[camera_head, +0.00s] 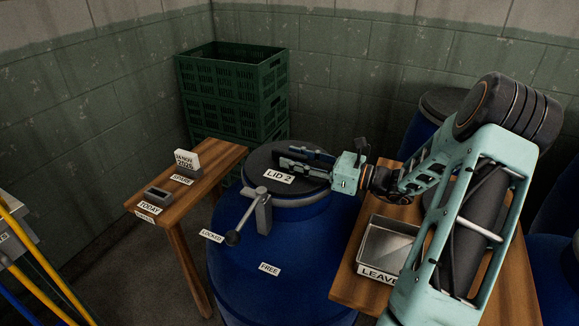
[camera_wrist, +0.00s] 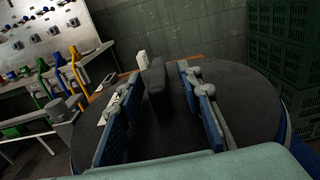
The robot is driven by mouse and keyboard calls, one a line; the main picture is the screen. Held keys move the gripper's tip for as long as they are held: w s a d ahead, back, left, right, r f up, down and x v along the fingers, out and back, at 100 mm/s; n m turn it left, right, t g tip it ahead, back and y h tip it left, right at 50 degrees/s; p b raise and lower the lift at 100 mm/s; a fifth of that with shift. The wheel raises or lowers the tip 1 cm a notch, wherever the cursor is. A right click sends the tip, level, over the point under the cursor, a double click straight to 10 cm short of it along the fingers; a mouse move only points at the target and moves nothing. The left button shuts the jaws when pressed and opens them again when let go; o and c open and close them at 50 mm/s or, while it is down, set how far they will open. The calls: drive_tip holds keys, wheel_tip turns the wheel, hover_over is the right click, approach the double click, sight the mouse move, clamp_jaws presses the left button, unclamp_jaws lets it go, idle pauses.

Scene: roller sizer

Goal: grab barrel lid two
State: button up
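The dark round lid (camera_head: 262,155) labelled "LID 2" sits on top of a blue barrel (camera_head: 285,225). A dark upright grip (camera_wrist: 157,92) stands on the lid in the wrist view. My gripper (camera_head: 298,158) is over the lid, reaching in from the right. In the wrist view its two blue fingers are apart, one on each side of the grip, with gaps showing. A grey lever (camera_head: 262,212) on the barrel's front has its black knob close to the "LOCKED" label (camera_head: 211,236). A "FREE" label (camera_head: 270,269) is further right.
A small wooden table (camera_head: 190,185) with a date block (camera_head: 186,158) stands left. Green crates (camera_head: 232,95) are stacked behind. A metal tray (camera_head: 388,245) marked "LEAVE" lies on a wooden table at right. Another barrel (camera_head: 428,125) stands behind my arm.

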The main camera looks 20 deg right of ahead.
clamp_jaws()
idle(0.3)
